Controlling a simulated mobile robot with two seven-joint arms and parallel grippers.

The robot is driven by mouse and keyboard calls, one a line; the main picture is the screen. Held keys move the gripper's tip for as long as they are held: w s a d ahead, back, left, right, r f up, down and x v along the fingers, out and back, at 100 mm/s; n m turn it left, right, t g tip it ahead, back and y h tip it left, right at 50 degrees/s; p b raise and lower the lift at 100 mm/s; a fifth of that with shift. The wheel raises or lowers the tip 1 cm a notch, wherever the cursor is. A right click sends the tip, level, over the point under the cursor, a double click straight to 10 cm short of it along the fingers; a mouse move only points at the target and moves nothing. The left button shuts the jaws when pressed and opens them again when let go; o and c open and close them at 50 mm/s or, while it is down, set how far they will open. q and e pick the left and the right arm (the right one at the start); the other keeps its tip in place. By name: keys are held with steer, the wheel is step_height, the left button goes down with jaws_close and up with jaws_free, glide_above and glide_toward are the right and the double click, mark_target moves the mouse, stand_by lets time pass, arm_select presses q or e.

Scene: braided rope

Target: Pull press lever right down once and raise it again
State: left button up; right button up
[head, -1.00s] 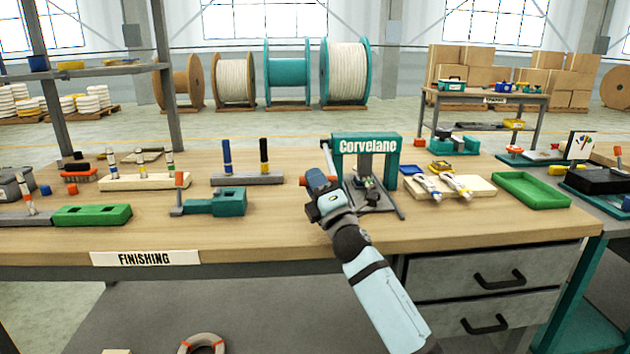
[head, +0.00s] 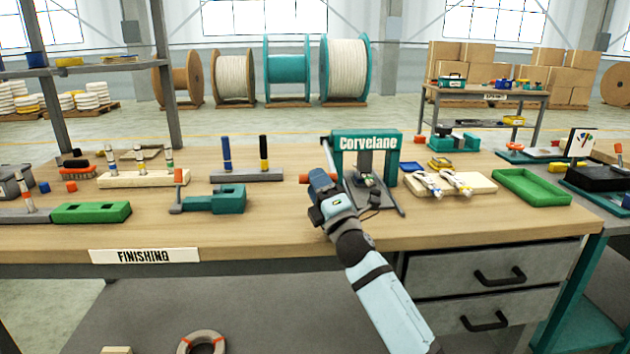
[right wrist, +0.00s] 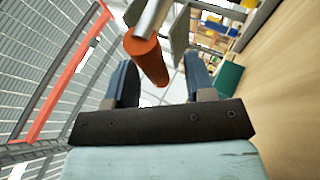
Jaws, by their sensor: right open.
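The orange end (head: 304,179) also shows in the head view, just left of my right gripper (head: 318,181). My right gripper is open in front of the press's left post. In the right wrist view the orange grip lies between the fingers (right wrist: 160,68), with a gap to the right finger. Contact with the left finger is unclear. My left gripper is out of view.
A teal clamp-like fixture (head: 215,199) and a grey block with two posts (head: 247,176) stand left of the press. A pale board (head: 475,183) with rope pieces and a green tray (head: 532,186) lie to its right. Bare bench shows in front.

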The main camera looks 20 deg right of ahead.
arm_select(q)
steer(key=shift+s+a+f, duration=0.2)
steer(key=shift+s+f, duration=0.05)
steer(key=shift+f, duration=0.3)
arm_select(e)
steer(key=v, duration=1.2)
steer(key=shift+s, duration=0.2)
